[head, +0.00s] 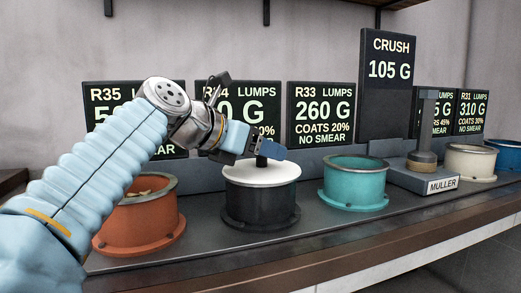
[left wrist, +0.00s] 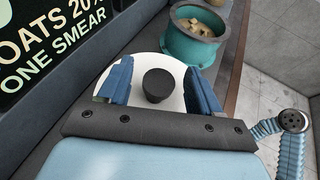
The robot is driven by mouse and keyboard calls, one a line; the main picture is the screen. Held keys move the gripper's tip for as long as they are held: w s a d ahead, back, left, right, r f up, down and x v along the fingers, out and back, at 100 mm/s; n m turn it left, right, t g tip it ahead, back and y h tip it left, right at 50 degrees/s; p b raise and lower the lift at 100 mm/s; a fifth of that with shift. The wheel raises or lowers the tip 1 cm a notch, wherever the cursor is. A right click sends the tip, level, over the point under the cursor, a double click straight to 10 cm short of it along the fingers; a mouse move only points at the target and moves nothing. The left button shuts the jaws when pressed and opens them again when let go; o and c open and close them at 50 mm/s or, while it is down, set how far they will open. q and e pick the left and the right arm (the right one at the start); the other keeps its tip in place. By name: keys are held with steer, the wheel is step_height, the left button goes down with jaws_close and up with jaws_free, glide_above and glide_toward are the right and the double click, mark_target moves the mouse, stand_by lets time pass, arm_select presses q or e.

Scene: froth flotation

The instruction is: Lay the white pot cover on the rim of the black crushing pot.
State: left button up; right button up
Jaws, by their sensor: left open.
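The white pot cover (head: 262,174) is a round disc with a dark knob (head: 261,161) in its middle. It lies level over the top of the black crushing pot (head: 260,207), and no gap shows between cover and rim. My left gripper (head: 262,149) is directly above the cover, at the knob. In the left wrist view the knob (left wrist: 158,85) stands between the two blue fingers of the open gripper (left wrist: 158,75), with space on both sides. The white cover (left wrist: 145,65) spreads below the fingers. My right gripper is not in view.
An orange pot (head: 138,222) stands left of the black pot, and a teal pot (head: 354,186) stands right. The muller (head: 423,150), a cream pot (head: 469,163) and a blue pot (head: 507,158) are farther right. Weight signs (head: 320,113) stand behind. The bench's front edge is close.

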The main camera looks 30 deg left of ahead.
arm_select(q)
steer(key=v, duration=1.2)
steer(key=shift+p, duration=0.3)
steer(key=shift+s, duration=0.1)
